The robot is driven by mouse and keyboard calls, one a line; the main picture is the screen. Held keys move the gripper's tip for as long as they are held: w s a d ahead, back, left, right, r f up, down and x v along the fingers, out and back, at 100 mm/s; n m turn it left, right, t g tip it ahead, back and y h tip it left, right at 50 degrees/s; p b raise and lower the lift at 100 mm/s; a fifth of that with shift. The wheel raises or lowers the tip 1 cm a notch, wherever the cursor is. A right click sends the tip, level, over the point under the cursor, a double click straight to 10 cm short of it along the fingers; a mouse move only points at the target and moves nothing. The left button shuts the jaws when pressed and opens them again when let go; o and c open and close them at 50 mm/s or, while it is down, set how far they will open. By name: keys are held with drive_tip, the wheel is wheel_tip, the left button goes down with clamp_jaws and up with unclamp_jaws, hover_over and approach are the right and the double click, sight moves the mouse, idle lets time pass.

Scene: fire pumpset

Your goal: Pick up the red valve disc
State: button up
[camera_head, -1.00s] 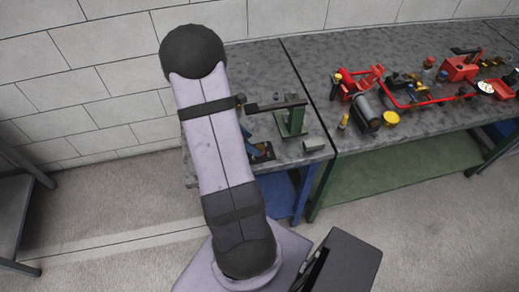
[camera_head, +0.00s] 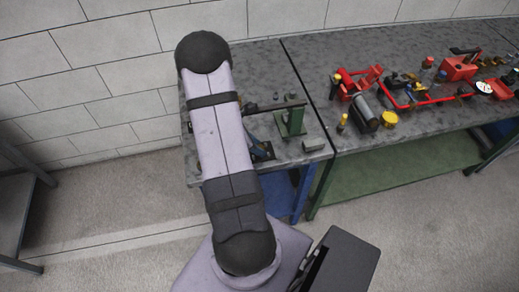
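I cannot single out the red valve disc. Several red parts lie on the right-hand workbench (camera_head: 330,100): a red bracket-like part (camera_head: 372,77), a long red frame (camera_head: 410,101), a red block (camera_head: 458,68) and a small red-topped piece (camera_head: 428,62). My gripper is not visible. My arm rises over the left-hand workbench (camera_head: 262,65), and its links cover part of that bench top. The red parts lie well to the right of the visible arm.
On the left bench stand a green vise-like tool (camera_head: 291,120) and a small grey block (camera_head: 314,145). A dark cylinder (camera_head: 364,113), a yellow round piece (camera_head: 389,119) and a small yellow-tipped item (camera_head: 342,123) lie near the right bench's front edge. A brick wall stands behind.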

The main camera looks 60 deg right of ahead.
drive_tip(key=shift+c, duration=0.5)
drive_tip(key=shift+r, duration=0.15)
drive_tip(key=shift+r, duration=0.35)
wheel_tip(320, 180, up, 27)
drive_tip(key=b, duration=0.2)
drive_tip(key=w+d+f+n+t+p, duration=0.1)
drive_tip(key=w+d+f+n+t, duration=0.1)
drive_tip(key=w+f, duration=0.5)
drive_tip(key=w+d+f+n+t, duration=0.2)
drive_tip(key=w+d+f+n, duration=0.3)
drive_tip(key=w, duration=0.5)
drive_tip(key=w+d+f+n+t+p, duration=0.1)
drive_tip(key=w+d+f+n, duration=0.2)
drive_tip(key=w+f, duration=0.5)
drive_tip(key=shift+w+d+f+n+t+p, duration=0.15)
drive_tip(key=shift+d+f+n+t+p, duration=0.2)
drive_tip(key=shift+n, duration=0.45)
drive_tip(key=shift+a+p, duration=0.1)
drive_tip(key=shift+p, duration=0.3)
drive_tip(key=shift+f+b, duration=1.3)
drive_tip(key=shift+f, duration=0.9)
